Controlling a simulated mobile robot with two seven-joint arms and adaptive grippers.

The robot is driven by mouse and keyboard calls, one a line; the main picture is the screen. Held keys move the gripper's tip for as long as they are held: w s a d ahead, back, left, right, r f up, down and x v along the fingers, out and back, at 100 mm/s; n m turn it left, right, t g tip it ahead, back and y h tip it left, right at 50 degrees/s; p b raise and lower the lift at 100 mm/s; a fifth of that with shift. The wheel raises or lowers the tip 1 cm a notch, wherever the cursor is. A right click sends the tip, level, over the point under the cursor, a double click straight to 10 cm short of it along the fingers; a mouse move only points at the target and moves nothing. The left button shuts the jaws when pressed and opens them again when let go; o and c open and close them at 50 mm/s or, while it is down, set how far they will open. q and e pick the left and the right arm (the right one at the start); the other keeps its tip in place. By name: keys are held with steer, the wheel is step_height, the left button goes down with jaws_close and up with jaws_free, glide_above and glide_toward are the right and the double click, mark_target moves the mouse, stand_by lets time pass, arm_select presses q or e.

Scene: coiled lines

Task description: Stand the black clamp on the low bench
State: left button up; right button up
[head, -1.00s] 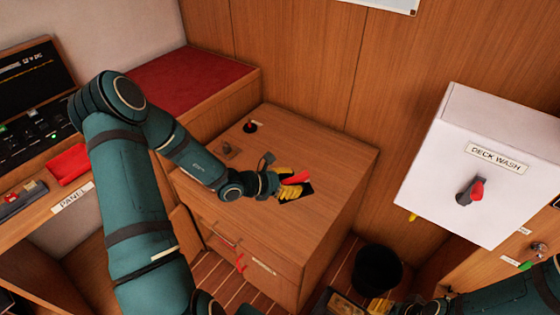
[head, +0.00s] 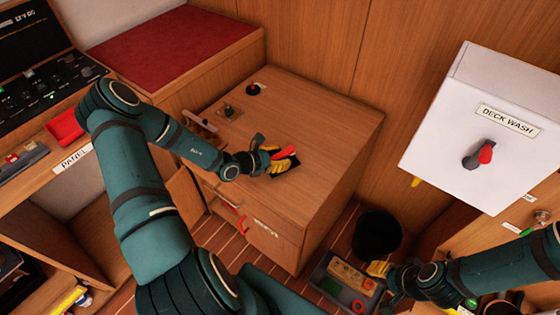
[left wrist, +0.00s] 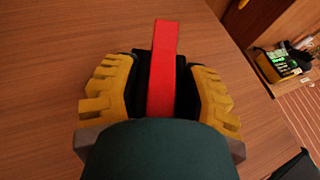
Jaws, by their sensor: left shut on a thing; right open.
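My left gripper (head: 279,160) is shut on the black clamp (head: 295,160), low over the wooden top of the drawer unit (head: 325,120). The clamp's red lever (left wrist: 162,68) points away between the yellow fingers in the left wrist view. Its black body (left wrist: 188,78) is partly hidden by the fingers and the lever. I cannot tell whether the clamp touches the wood. My right gripper (head: 379,269) is open and empty at the lower right, above a dark tray. No label marks which surface is the low bench.
A red-topped seat (head: 175,45) stands behind left. A black bin (head: 377,235) and dark tray (head: 325,287) lie right. The white DECK WASH box (head: 450,135) juts out. The wooden top's right half is clear.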

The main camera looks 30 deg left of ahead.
arm_select(q)
steer(key=shift+f, duration=0.8)
steer(key=shift+f, duration=0.15)
steer(key=o, duration=1.3)
steer(key=shift+c, duration=0.2)
